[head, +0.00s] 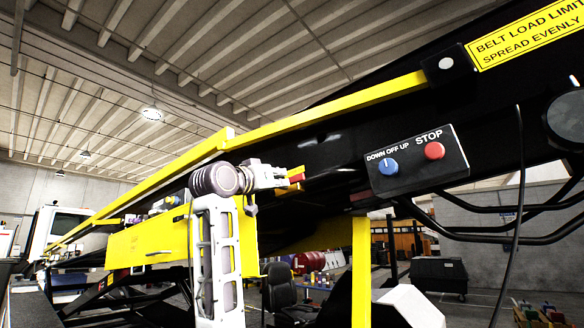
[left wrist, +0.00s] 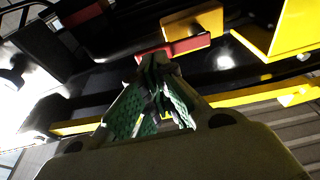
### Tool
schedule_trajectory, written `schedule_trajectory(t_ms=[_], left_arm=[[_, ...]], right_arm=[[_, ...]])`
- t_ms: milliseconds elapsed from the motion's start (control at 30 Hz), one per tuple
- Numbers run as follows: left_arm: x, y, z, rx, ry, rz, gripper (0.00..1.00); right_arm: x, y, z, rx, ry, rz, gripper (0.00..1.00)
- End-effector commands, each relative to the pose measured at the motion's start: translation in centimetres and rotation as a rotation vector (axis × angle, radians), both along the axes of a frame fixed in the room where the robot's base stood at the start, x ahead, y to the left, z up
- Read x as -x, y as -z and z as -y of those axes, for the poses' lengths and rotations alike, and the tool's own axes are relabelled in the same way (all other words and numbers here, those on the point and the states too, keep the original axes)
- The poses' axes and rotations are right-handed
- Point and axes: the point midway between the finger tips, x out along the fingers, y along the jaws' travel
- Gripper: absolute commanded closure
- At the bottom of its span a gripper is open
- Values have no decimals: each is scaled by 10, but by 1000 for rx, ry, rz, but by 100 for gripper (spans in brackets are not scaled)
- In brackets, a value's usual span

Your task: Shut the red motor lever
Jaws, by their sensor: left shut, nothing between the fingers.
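The red motor lever (head: 297,178) shows as a small red piece beside a small yellow block (head: 297,169) on the loader's dark side beam. In the left wrist view the lever (left wrist: 178,47) is a red bar alongside the yellow block (left wrist: 192,27). My left gripper (head: 288,180) reaches in from the left and is shut and empty. Its tips are right at the lever; I cannot tell whether they touch. In the left wrist view its green-padded fingers (left wrist: 158,62) meet just below the red bar and overlap its lower edge. My right gripper is not in view.
A control box (head: 417,163) with a blue knob and a red stop button sits right of the lever. A yellow rail (head: 330,108) runs above. A yellow post (head: 361,270) and black bent bars (head: 480,238) are below and right. A chair (head: 280,285) stands beneath.

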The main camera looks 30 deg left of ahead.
Motion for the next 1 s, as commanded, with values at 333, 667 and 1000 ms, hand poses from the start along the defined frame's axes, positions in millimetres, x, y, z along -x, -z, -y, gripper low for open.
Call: schedule_trajectory(t_ms=[333, 667, 1000], left_arm=[[46, -49, -8, 15, 10, 83, 100], [51, -53, -9, 17, 12, 90, 100], [46, -55, -9, 17, 12, 89, 100]], right_arm=[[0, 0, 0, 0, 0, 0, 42], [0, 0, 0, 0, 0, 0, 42], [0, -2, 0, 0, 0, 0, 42]])
